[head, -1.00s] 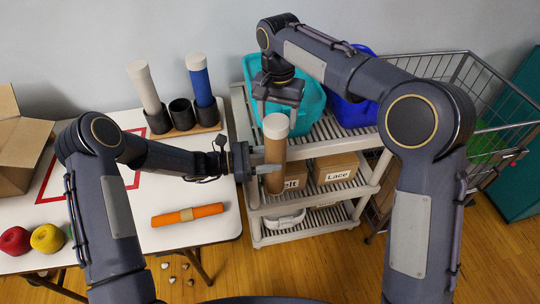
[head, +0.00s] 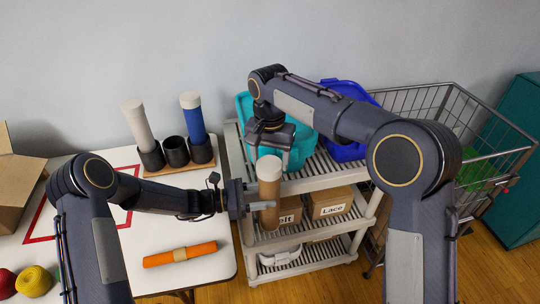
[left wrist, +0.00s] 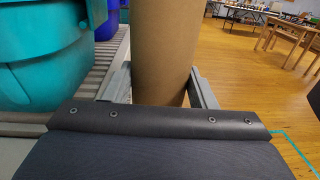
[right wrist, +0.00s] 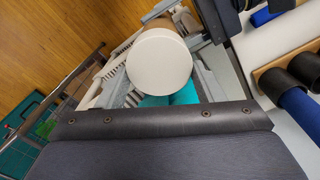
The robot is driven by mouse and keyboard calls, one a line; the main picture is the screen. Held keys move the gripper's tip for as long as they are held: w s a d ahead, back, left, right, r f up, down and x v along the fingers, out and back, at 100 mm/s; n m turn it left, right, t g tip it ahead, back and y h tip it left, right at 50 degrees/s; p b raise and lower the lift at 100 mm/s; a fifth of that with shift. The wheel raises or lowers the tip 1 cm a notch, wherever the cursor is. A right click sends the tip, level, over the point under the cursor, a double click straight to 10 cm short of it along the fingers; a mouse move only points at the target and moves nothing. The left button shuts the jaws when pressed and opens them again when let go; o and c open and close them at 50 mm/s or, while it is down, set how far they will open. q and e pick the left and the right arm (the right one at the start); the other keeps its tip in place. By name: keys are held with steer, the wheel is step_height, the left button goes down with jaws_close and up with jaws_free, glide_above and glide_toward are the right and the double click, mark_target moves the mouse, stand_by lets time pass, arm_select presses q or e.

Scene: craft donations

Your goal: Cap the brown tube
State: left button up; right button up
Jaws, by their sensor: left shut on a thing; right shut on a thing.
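The brown tube (head: 269,193) stands upright in front of the shelf cart. My left gripper (head: 266,198) is shut around its middle, and the left wrist view shows the tube (left wrist: 163,45) between both fingers. A pale cap (right wrist: 160,65) shows as a round white disc in the right wrist view, lined up over the tube's top end. My right gripper (right wrist: 160,78) is above the tube, its fingers closed on opposite sides of the cap. In the head view the cap sits at the tube's top; whether it is fully seated cannot be told.
A wooden rack with black cups (head: 175,151) holds a grey tube (head: 139,128) and a blue tube (head: 195,123); its middle cup is empty. An orange roll (head: 180,254) lies on the white table. The cart (head: 310,182) carries a teal bin, a blue bin and labelled boxes (head: 329,202).

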steer(key=shift+f, duration=0.6)
stand_by(0.4)
steer(key=o, duration=1)
steer(key=shift+r, duration=6)
